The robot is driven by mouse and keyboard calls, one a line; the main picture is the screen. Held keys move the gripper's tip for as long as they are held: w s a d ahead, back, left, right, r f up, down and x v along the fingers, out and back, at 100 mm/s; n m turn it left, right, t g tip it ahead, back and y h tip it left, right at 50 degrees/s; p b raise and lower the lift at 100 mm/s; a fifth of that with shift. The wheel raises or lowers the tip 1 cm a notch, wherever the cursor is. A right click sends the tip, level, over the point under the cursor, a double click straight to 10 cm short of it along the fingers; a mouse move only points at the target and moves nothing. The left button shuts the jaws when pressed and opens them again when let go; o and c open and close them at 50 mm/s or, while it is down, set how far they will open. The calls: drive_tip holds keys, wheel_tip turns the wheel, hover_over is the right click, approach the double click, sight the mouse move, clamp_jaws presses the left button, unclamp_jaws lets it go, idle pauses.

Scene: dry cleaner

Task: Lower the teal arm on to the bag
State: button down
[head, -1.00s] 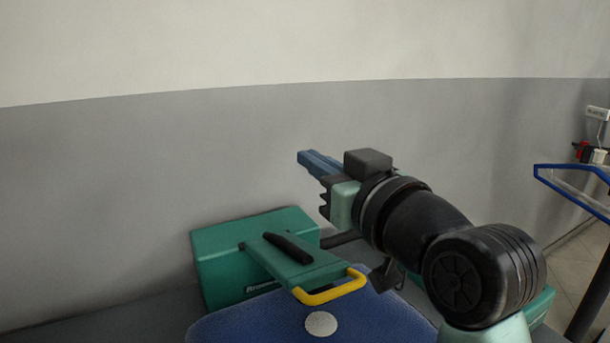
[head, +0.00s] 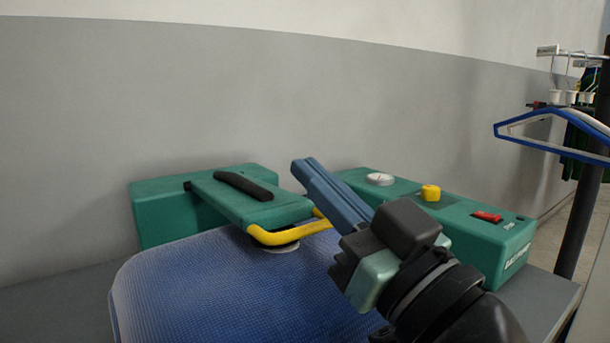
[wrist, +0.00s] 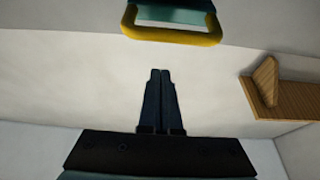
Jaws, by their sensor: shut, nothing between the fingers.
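The teal arm (head: 250,200) has a black strip on top and a yellow handle (head: 282,237) at its front end. It reaches out from a teal housing (head: 150,210) over a blue mesh-textured, rounded surface (head: 220,290); I cannot tell whether this is the bag.
A teal control box (head: 455,222) with a gauge, a yellow knob and a red switch stands behind my gripper to the right. A dark post with blue hangers (head: 535,145) is at the far right. The grey wall is behind. A wooden piece (wrist: 285,98) shows in the wrist view.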

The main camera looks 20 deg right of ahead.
drive_tip(key=shift+s+d+f+b, duration=0.1)
drive_tip(key=shift+s+f+b, duration=0.1)
drive_tip(key=shift+f+b, duration=0.8)
drive_tip(key=shift+s+f+b, duration=0.2)
drive_tip(key=shift+f+b, duration=0.35)
drive_tip(key=shift+f, duration=0.85)
